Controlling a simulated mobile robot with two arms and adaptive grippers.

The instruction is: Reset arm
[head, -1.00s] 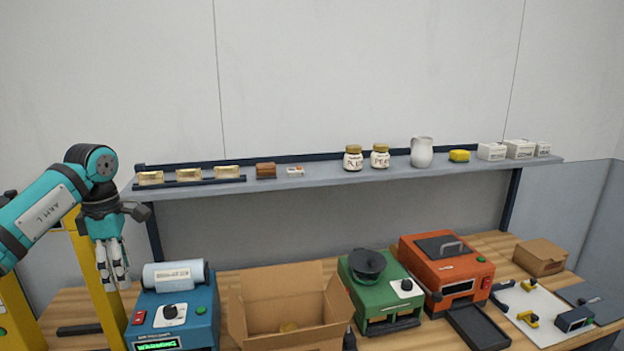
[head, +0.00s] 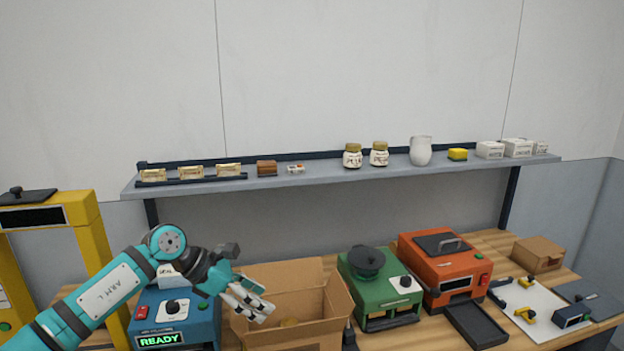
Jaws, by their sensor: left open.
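My left arm comes in from the lower left, with its gripper (head: 254,304) open and empty. The gripper is in front of the open cardboard box (head: 325,305), over its left side, with fingers pointing right and down. My right gripper is not in view.
A green machine (head: 384,294) and an orange machine (head: 455,279) stand right of the box. A closed carton (head: 538,254) and a white board (head: 530,298) are farther right. A shelf (head: 330,176) holding jars and a jug spans the wall. A yellow frame (head: 83,216) stands left.

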